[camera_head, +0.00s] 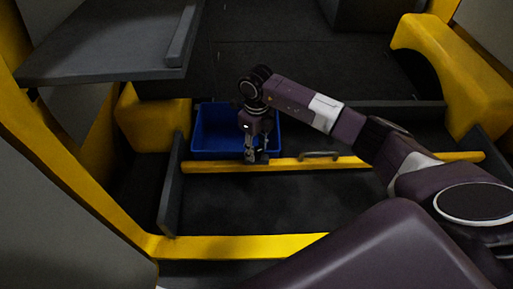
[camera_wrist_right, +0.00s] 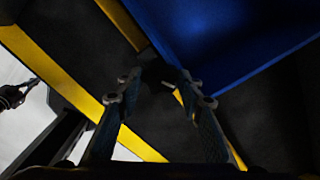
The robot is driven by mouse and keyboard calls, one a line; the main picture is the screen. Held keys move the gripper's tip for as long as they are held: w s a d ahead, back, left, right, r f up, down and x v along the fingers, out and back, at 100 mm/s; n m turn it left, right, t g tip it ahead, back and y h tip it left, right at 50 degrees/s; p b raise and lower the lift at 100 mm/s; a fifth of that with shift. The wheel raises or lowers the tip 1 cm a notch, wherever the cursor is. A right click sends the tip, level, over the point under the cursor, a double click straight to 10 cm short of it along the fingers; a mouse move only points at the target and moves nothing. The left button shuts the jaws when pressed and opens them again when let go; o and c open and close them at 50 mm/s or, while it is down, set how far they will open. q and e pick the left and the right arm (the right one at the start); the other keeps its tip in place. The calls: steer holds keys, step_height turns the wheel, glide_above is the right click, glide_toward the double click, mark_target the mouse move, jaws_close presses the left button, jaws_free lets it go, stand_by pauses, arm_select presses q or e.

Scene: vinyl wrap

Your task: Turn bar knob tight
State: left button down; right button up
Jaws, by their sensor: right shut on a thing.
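My right gripper (camera_head: 253,157) reaches down to the yellow bar (camera_head: 285,165), near the bar's left end, at the front edge of the blue bin. Its two fingers (camera_wrist_right: 157,85) also show in the wrist view. They are closed around a small dark bar knob (camera_wrist_right: 155,76), which is mostly hidden by the fingers and hard to make out in the dark. How tight the knob is cannot be seen. My left gripper is not in the head view.
A blue bin (camera_head: 212,124) stands right behind the yellow bar. A grey handle (camera_head: 318,155) sits on the bar to the right. A grey panel (camera_head: 110,50) overhangs at upper left. The dark floor in front of the bar is clear.

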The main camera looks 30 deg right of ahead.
steer(key=m+p, duration=0.1)
steer(key=m, duration=0.5)
steer(key=shift+r+m, duration=0.1)
steer(key=shift+m, duration=0.2)
steer(key=m+p, duration=0.1)
steer(key=m, duration=0.4)
steer(key=m+p, duration=0.2)
steer(key=m, duration=0.3)
steer(key=shift+m, duration=0.4)
steer(key=m+p, duration=0.2)
steer(key=m, duration=0.3)
steer(key=shift+w+m, duration=0.1)
steer(key=shift+m, duration=0.3)
steer(key=shift+p, duration=0.3)
steer(key=o, duration=1.2)
steer(key=shift+c, duration=0.2)
